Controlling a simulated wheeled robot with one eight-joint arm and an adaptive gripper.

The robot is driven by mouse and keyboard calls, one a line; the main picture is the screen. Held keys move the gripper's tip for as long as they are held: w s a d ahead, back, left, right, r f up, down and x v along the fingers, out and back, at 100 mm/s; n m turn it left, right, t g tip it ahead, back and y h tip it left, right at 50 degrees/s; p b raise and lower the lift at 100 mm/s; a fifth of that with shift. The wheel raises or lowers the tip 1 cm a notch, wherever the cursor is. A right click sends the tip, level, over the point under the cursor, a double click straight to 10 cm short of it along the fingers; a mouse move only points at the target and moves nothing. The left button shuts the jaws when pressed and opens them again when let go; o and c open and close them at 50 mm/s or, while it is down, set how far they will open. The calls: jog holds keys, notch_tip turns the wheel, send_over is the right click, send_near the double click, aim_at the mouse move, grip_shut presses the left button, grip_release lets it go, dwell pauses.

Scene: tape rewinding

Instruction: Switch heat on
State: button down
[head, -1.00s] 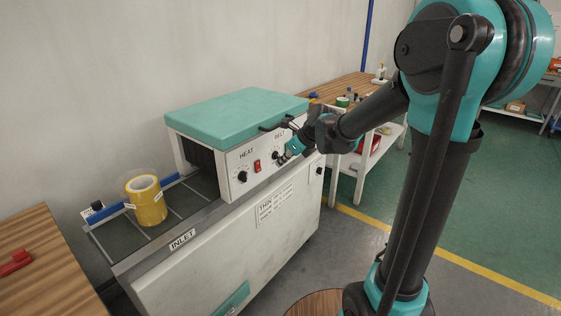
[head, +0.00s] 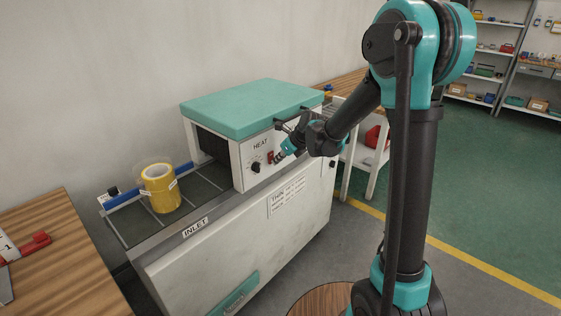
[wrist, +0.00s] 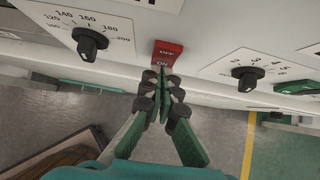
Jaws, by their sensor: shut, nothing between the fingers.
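The red heat switch (head: 270,156) sits on the white front panel under the teal hood, right of the black heat dial (head: 256,167). In the wrist view the red switch (wrist: 168,50) shows OFF and ON markings, and the numbered heat dial (wrist: 90,43) is to its left. My gripper (head: 277,158) is at the panel, just right of the switch in the head view. In the wrist view my gripper (wrist: 160,82) is shut and empty, its tips right at the ON end of the switch. I cannot tell whether they touch it or which way the rocker is tilted.
A second dial (wrist: 246,75) and a green switch (wrist: 298,87) are right of the red switch. A yellow tape roll (head: 161,187) stands on the inlet conveyor. A wooden table (head: 60,240) is at the left, and a white stand (head: 356,165) is behind my arm.

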jog(key=shift+w+a+f, duration=0.1)
jog(key=shift+w+a, duration=0.05)
jog(key=shift+a, duration=0.1)
dwell(0.4)
jog(key=shift+r, duration=0.8)
jog(key=shift+d, duration=0.1)
